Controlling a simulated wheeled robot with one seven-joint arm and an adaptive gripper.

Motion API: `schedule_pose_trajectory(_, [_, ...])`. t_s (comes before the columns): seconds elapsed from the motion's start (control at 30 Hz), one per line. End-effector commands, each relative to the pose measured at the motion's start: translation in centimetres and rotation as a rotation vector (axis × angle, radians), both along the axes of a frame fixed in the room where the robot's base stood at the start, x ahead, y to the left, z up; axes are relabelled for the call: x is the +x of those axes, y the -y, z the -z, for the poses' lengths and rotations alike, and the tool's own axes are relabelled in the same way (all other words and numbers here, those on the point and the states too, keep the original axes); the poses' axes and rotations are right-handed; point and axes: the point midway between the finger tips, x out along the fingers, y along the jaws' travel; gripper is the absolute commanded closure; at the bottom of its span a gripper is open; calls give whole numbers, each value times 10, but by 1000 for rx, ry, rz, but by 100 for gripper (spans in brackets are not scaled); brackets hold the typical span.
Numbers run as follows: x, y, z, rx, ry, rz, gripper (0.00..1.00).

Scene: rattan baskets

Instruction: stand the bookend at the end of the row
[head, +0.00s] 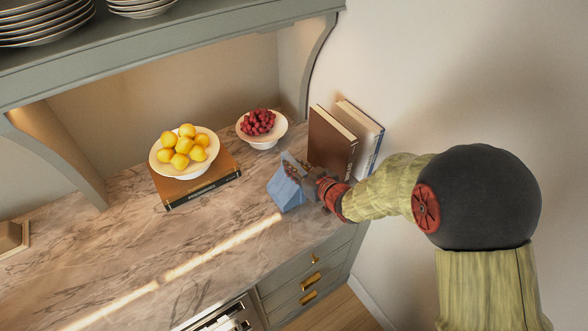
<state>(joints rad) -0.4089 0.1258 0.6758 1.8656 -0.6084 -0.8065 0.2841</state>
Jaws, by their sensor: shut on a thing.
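In the head view, a blue bookend (285,191) is at my gripper (300,178), near the right end of the marble counter. My gripper is shut on it. The bookend looks tilted, and my gripper hides part of it. I cannot tell whether its lower edge touches the counter. The row is a brown book (330,142) and a blue-grey book with pale pages (369,138), standing upright by the right wall. The bookend is to the left of and in front of the books, apart from the brown one. My gripper and wrist hide the lower front of the row.
A bowl of lemons (155,163) stands on a flat brown book (214,186) left of the bookend. A white bowl of red berries (270,139) stands behind. The marble counter (130,250) is clear at front left. A shelf with plates (45,28) hangs above.

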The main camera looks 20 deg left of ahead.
Motion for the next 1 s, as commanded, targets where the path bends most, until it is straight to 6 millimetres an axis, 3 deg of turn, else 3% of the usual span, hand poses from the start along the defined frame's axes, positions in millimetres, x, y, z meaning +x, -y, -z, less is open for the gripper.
schedule_pose_trajectory(0.43, [1, -1, 7, 3, 7, -1, 100])
schedule_pose_trajectory(0.47, [0, 0, 9, 0, 3, -1, 81])
schedule_pose_trajectory(0.5, [0, 0, 8, 0, 3, -1, 78])
schedule_pose_trajectory(0.77, [0, 0, 8, 1, 2, 0, 64])
schedule_pose_trajectory(1.0, [0, 0, 8, 1, 2, 0, 64])
